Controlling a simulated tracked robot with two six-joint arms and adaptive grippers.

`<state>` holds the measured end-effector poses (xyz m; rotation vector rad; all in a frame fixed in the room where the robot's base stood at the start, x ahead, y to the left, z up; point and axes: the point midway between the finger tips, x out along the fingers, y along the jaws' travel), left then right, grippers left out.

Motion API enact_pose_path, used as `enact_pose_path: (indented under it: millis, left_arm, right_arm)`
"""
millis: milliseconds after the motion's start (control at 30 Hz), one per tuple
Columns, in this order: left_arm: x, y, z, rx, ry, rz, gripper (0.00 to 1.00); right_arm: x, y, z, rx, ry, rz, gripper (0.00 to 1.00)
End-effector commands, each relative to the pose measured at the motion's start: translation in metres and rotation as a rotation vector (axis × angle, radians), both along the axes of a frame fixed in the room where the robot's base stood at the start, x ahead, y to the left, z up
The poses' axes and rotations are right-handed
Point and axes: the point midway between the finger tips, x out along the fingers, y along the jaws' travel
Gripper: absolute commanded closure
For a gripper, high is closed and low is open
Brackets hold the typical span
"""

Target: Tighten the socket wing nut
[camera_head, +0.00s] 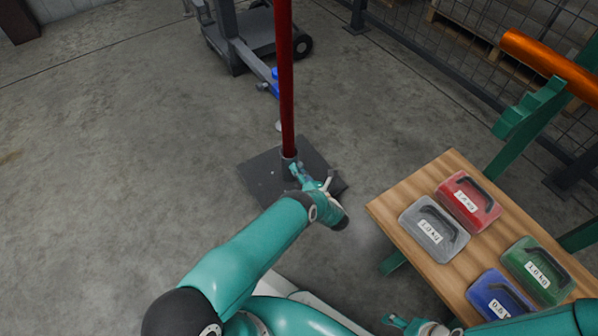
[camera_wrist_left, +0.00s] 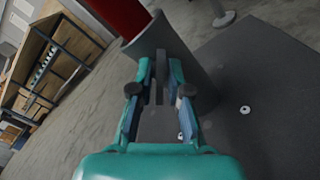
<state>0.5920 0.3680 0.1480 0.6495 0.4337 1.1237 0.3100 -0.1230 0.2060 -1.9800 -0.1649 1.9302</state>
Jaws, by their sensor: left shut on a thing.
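A red pole (camera_head: 286,80) stands upright in a dark grey socket (camera_head: 289,158) on a dark square base plate (camera_head: 260,180). My left gripper (camera_head: 297,170) is at the near side of the socket. In the left wrist view, its fingers (camera_wrist_left: 157,80) are shut on a small grey piece, the wing nut (camera_wrist_left: 156,92), in front of the socket wall (camera_wrist_left: 157,40). The fingers hide most of the nut. My right gripper (camera_head: 405,324) shows only partly at the bottom edge, near the table, and its jaws cannot be made out.
A wooden table (camera_head: 390,209) at the right bears red (camera_head: 482,207), grey (camera_head: 421,241), green (camera_head: 520,266) and blue (camera_head: 484,299) weight cases. An orange cylinder (camera_head: 545,62) rests at the upper right. A grey cart (camera_head: 255,35) stands behind the pole. Floor at left is clear.

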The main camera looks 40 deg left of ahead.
Motion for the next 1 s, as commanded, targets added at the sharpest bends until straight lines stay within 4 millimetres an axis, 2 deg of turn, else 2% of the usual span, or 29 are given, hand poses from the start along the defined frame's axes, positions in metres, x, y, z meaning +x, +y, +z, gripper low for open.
enact_pose_path:
  millis: [433, 1000]
  left_arm:
    - [0.002, 0.000, -0.001, 0.158, 0.391, -0.004, 1.00]
    - [0.003, 0.000, -0.001, 0.367, 0.890, -0.007, 1.00]
  right_arm:
    - [0.000, 0.000, -0.013, 0.000, 0.000, 0.000, 0.31]
    - [0.000, 0.000, -0.015, 0.000, 0.000, 0.000, 0.31]
